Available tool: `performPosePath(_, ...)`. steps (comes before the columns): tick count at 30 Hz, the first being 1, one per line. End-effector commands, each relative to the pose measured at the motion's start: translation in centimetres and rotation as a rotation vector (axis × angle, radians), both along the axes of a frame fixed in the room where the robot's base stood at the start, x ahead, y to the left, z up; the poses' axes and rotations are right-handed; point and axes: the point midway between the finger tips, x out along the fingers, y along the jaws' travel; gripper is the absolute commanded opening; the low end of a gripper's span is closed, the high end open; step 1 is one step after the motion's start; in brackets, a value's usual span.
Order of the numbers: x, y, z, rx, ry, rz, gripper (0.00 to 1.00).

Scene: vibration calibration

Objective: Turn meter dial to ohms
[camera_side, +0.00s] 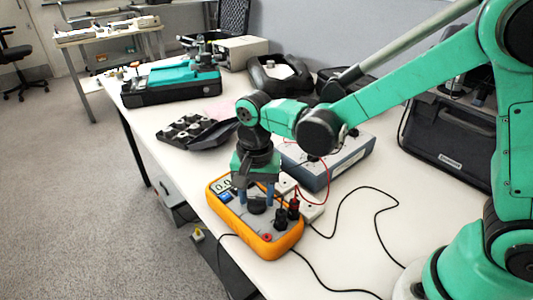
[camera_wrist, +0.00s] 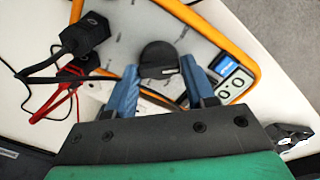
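The meter is a grey-faced multimeter with an orange rim (camera_side: 222,222), lying face up on the white table; it also shows in the wrist view (camera_wrist: 222,30). Its round black dial (camera_side: 257,207) sits mid-face and shows in the wrist view (camera_wrist: 158,57) with a pale pointer line at its right side. My gripper (camera_side: 256,196) points down over the dial. In the wrist view my gripper (camera_wrist: 159,65) is open, with one blue finger on each side of the dial and small gaps. Contact cannot be told. The dial markings are unreadable; the display (camera_side: 222,186) shows zeros.
Black and red plugs (camera_side: 287,212) with leads stand in the meter beside my gripper. A black cable (camera_side: 350,197) loops across the table to the right. A grey-blue box (camera_side: 335,165) stands behind. A black tray (camera_side: 192,130) lies farther back; the table's left edge is close.

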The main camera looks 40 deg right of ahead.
Motion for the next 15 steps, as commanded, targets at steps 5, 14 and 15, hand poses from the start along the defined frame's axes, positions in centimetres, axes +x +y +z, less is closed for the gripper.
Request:
performPosePath(5, 0.0, 0.0, 0.0, 0.0, 0.0, 0.001, 0.77)
performPosePath(14, 0.03, 0.01, 0.52, 0.0, 0.0, 0.001, 0.77)
performPosePath(15, 0.02, 0.01, 0.89, 0.0, 0.0, 0.001, 0.77)
